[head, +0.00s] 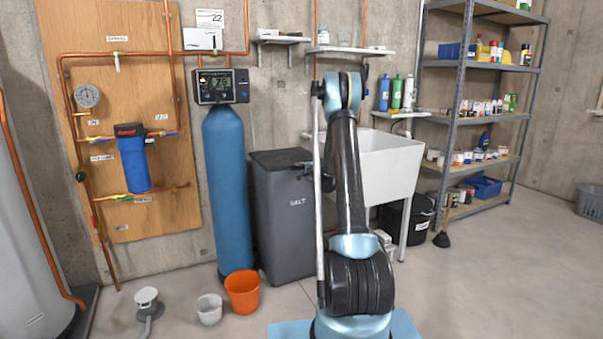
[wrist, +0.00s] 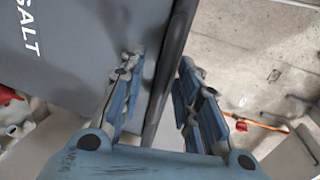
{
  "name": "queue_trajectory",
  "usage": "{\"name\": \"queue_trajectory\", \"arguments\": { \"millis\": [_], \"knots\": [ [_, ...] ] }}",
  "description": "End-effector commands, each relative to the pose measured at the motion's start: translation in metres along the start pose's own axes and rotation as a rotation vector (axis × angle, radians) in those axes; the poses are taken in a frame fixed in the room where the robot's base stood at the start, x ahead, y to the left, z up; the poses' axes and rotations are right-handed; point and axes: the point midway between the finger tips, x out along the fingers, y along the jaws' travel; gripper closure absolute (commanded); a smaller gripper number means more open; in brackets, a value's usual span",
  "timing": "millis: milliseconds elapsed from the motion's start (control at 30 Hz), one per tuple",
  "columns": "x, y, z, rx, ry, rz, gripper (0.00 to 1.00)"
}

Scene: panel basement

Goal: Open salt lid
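The salt bin (head: 284,222) is a tall dark grey container marked SALT, standing left of my arm. Its black lid (head: 275,157) lies flat and closed on top. My gripper (head: 307,170) is by the bin's upper right edge, partly hidden by my arm. In the wrist view the bin's front (wrist: 85,55) fills the left side, with its lettering turned sideways. The lid's edge (wrist: 178,40) runs as a dark strip between the fingers of my open gripper (wrist: 158,68). One finger is over the bin's front, the other past the lid's edge. Contact cannot be told.
A blue tank (head: 228,190) stands left of the bin, with an orange bucket (head: 242,292) and a white bucket (head: 209,309) on the floor. A white sink (head: 390,165) is to the right, before a metal shelf (head: 462,110).

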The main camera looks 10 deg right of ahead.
Motion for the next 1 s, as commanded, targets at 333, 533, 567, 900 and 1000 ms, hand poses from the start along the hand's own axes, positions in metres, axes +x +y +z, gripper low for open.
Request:
{"name": "queue_trajectory", "arguments": {
  "millis": [333,533,567,900,1000],
  "knots": [
    [0.003,0.0,0.0,0.0,0.0,0.0,0.74],
    [0.003,0.0,0.0,-0.001,0.0,0.0,1.0],
    [0.002,0.0,0.0,-0.001,0.0,0.0,1.0],
    [-0.002,-0.007,-0.009,0.0,0.009,0.02,1.0],
    [-0.007,-0.016,-0.018,0.002,0.018,0.042,1.0]
  ]
}}
